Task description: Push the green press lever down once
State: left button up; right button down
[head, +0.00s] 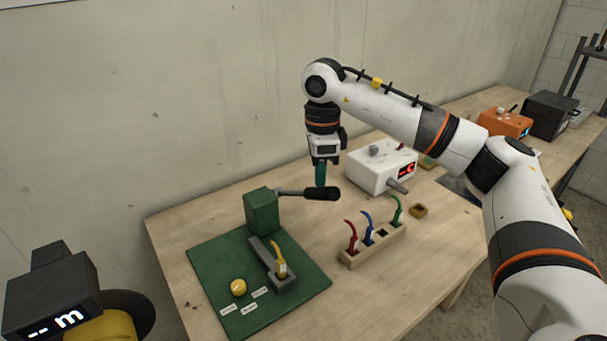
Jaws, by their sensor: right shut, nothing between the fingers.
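The green press (262,212) is a green block on a green base plate (210,262). Its lever (322,193) sticks out to the right from the block, with a grey rod and a black grip, and lies about level. My right gripper (320,184) comes down from above with its teal fingers together and empty. Its fingertips are right at the top of the black grip in the picture; whether they touch it I cannot tell. My left gripper is not in view.
On the plate are a grey holder (262,258) with a yellow hooked piece (279,258) and a yellow knob (238,287). A wooden rack (372,245) holds red, blue and green hooked pieces. A white box (372,178) with a red display stands behind. An orange box (503,123) is farther right.

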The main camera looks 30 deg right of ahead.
jog(key=shift+s+r+p, duration=0.1)
jog(key=shift+r+p, duration=1.35)
jog(key=shift+r, duration=0.95)
